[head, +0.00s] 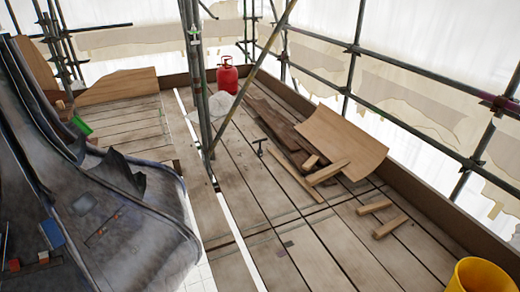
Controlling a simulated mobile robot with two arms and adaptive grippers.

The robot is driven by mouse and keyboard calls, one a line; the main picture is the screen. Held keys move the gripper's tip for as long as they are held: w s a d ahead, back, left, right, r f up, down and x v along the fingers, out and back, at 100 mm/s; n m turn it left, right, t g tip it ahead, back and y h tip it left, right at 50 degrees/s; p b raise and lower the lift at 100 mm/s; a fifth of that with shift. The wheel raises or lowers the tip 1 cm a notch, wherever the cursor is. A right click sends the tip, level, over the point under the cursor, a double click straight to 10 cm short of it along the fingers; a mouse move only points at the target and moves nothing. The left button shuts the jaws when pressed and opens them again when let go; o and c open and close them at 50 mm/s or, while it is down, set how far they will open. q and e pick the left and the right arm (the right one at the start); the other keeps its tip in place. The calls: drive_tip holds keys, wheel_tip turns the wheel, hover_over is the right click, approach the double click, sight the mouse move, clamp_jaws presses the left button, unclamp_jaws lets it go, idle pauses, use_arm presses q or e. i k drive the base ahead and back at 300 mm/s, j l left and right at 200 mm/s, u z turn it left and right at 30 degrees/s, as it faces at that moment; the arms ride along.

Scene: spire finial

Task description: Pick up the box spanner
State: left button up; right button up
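A small dark T-shaped tool (261,147) shows on the deck boards near the middle of the head view, beside the pile of timber. It looks like the box spanner, but it is too small to be sure. Its crossbar is at the top, and its stem runs down towards the boards. A long thin tool (103,229) lies on the grey sheet-metal surface at the left; I cannot tell what it is. Neither of my grippers is in view.
Scaffold poles (197,75) stand left of the T-shaped tool. A plywood sheet (338,140) and loose timber lie to its right. A red gas bottle (227,76) stands behind, a yellow bucket (480,277) front right. The boards (262,205) in front are mostly clear.

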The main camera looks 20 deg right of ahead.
sight(260, 152)
drive_tip(key=i+l+z, duration=0.15)
drive_tip(key=i, duration=0.15)
drive_tip(key=i+l+z, duration=0.2)
drive_tip(key=i, duration=0.15)
drive_tip(key=i+z, duration=0.4)
drive_tip(key=i, duration=1.8)
